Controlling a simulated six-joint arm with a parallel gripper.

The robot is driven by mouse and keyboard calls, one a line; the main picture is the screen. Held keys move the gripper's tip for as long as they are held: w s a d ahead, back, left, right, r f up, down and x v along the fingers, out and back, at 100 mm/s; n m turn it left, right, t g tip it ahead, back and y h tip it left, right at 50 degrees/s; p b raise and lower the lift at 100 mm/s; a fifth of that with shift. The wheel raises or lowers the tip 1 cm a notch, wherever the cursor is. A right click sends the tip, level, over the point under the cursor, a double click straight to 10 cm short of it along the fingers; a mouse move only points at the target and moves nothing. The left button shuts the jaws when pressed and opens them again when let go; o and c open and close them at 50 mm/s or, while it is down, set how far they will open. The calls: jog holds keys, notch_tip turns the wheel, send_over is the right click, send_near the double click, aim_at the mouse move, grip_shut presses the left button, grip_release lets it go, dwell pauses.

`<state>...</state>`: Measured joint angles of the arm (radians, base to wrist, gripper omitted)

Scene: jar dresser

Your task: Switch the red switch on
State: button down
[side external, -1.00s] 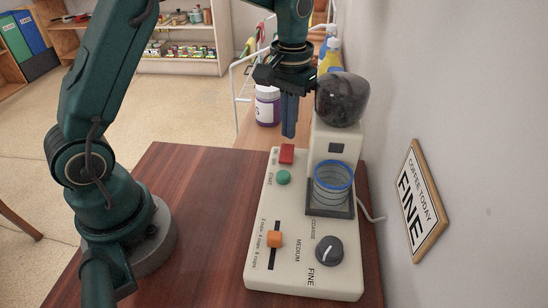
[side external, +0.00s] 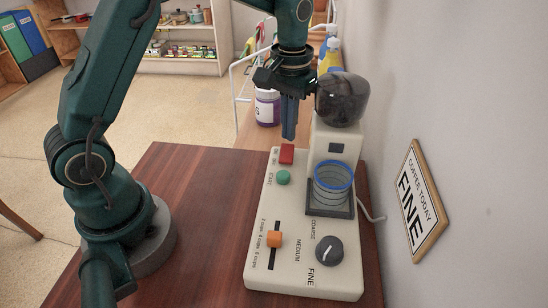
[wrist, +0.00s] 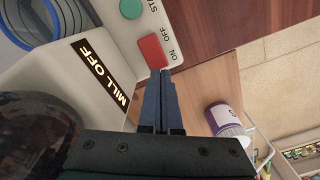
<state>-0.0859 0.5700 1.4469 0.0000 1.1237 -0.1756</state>
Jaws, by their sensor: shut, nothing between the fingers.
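The red switch (side external: 287,154) sits at the far end of the cream coffee grinder's panel (side external: 262,215), beside ON and OFF labels. It also shows in the wrist view (wrist: 152,51), where the grinder's display (wrist: 99,68) reads "MILL OFF". My gripper (side external: 288,138) is shut and empty, pointing down. Its fingertips are close to the switch; in the wrist view (wrist: 160,72) they overlap its near edge. I cannot tell whether they touch it.
A green START button (side external: 284,178), an orange slider (side external: 274,239) and a dark dial (side external: 329,250) share the panel. A blue-rimmed glass cup (side external: 333,183) and a dark hopper (side external: 342,100) stand right of my gripper. The wooden table (side external: 190,200) is clear on the left.

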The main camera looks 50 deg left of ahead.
jog(key=shift+f, duration=0.85)
dwell(0.4)
jog(key=shift+r, duration=3.55)
jog(key=shift+r, duration=0.25)
notch_tip(320, 180, up, 5)
jog(key=t, duration=0.2)
send_over(281, 153)
jog(key=s+r+m+t, duration=0.1)
jog(key=s+r, duration=0.2)
jog(key=s, duration=0.3)
jog(key=s+d+f+m+t, duration=0.1)
jog(key=s+f+m+t, duration=0.1)
jog(key=s+f, duration=0.4)
jog(key=shift+s+d+t, duration=0.3)
jog(key=shift+s+d, duration=0.05)
jog(key=shift+s, duration=0.85)
